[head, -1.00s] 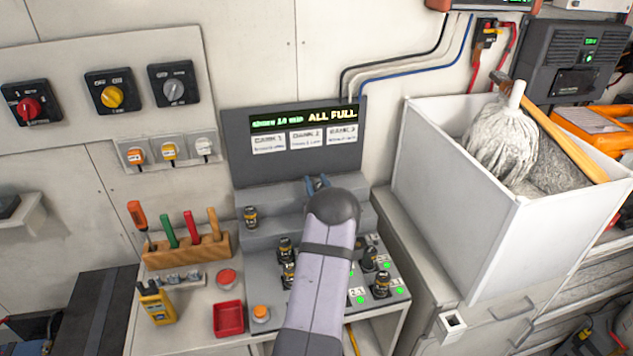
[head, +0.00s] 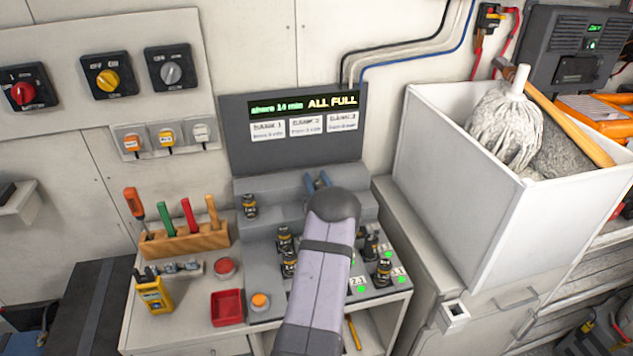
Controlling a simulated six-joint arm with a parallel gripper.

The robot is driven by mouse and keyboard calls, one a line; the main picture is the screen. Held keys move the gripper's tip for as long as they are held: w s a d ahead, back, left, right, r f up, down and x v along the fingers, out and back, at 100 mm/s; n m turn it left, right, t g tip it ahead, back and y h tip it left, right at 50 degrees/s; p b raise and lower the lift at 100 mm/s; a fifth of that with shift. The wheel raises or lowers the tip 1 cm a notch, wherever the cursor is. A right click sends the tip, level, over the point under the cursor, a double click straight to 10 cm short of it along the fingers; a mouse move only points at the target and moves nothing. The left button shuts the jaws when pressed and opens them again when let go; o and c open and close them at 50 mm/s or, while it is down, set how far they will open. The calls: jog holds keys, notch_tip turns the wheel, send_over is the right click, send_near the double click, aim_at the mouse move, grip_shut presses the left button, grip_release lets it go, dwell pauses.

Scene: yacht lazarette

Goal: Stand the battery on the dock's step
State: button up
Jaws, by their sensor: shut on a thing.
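The grey dock stands against the wall, with a display panel (head: 238,135) reading "ALL FULL" and a raised grey step (head: 276,203) below it. One black and yellow battery (head: 249,206) stands at the step's left end. More such batteries stand lower on the dock, at left (head: 284,238) and at right (head: 383,272). My gripper (head: 318,181), with blue fingers, is over the step right of that battery. Its fingers are mostly behind my own wrist. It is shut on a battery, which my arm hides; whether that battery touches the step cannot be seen.
Left of the dock are a wooden tool rack (head: 185,239), a yellow meter (head: 154,294), a red tray (head: 227,307) and buttons. A white bin (head: 480,215) with a mop rises close on the right. The step shows bare between the left battery and my gripper.

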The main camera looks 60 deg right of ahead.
jog(key=shift+s+a+f, duration=0.1)
jog(key=shift+a+f, duration=0.1)
jog(key=shift+f, duration=0.75)
jog(key=o, duration=1.3)
jog(key=shift+f, duration=0.1)
jog(key=shift+r+b, duration=0.3)
jog(key=shift+r, duration=0.55)
jog(key=r, duration=0.3)
jog(key=r+b, duration=0.1)
jog(key=r, duration=0.3)
jog(key=d+r+b, duration=0.1)
jog(key=r, duration=0.2)
jog(key=shift+s+r, duration=0.2)
jog(key=shift+s, duration=0.05)
